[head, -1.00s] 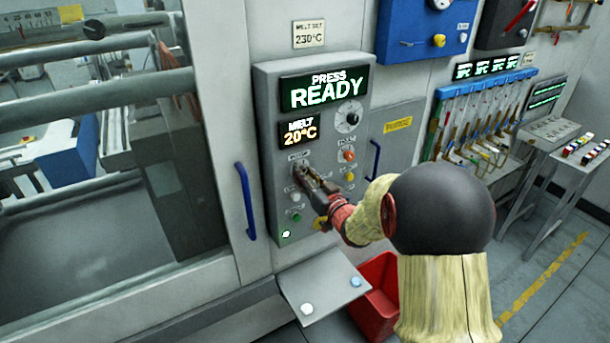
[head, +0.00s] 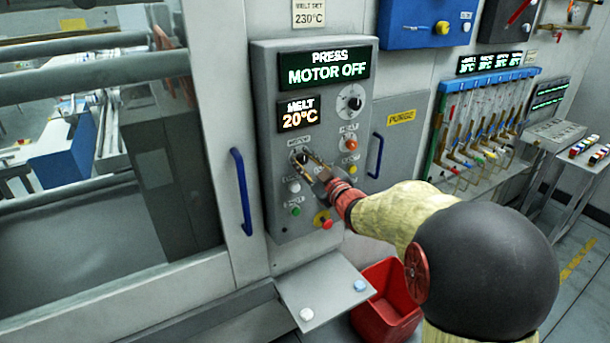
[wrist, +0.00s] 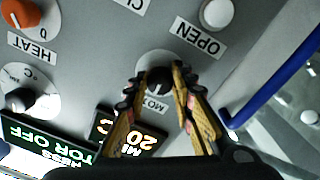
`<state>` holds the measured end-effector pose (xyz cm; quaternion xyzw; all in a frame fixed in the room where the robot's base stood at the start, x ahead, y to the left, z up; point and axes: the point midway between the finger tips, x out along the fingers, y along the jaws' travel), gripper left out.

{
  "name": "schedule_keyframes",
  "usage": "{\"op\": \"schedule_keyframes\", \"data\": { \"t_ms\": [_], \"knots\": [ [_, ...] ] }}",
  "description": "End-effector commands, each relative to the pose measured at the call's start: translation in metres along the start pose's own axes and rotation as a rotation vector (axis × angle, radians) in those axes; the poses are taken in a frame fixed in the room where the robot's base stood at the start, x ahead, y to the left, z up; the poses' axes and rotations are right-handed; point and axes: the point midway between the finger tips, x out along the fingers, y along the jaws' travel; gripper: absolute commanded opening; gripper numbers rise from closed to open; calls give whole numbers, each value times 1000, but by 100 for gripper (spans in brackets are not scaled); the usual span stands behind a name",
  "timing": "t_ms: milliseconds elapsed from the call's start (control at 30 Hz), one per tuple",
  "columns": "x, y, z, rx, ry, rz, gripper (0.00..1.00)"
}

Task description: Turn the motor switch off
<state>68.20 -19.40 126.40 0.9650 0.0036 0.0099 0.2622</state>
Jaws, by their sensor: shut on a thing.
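The motor switch (wrist: 158,78) is a black knob on a round pale plate, with a partly covered label that starts "MO". In the head view the motor switch (head: 299,157) sits at the left of the grey control panel (head: 268,200). My gripper (head: 308,160) is shut on it. In the wrist view the fingers of my gripper (wrist: 163,78) stand on either side of the knob. The press display (head: 327,70) reads "PRESS MOTOR OFF". The fingers hide part of the knob and its label.
An orange heat knob (head: 351,144), a white open button (head: 294,187) and a red stop button (head: 327,224) are close by on the panel. Blue door handles (head: 243,195) stick out beside it. A small shelf (head: 325,290) and red bin (head: 390,315) stand below.

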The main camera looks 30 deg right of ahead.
Motion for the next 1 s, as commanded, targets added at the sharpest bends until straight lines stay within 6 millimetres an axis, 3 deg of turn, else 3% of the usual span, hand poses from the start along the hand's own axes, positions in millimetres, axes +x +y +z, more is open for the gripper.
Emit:
{"op": "schedule_keyframes", "data": {
  "t_ms": [500, 1000],
  "knots": [
    [0, -2, 4, -428, 12, -2, 0],
    [0, -1, 1, -581, 15, -4, 0]
  ]
}}
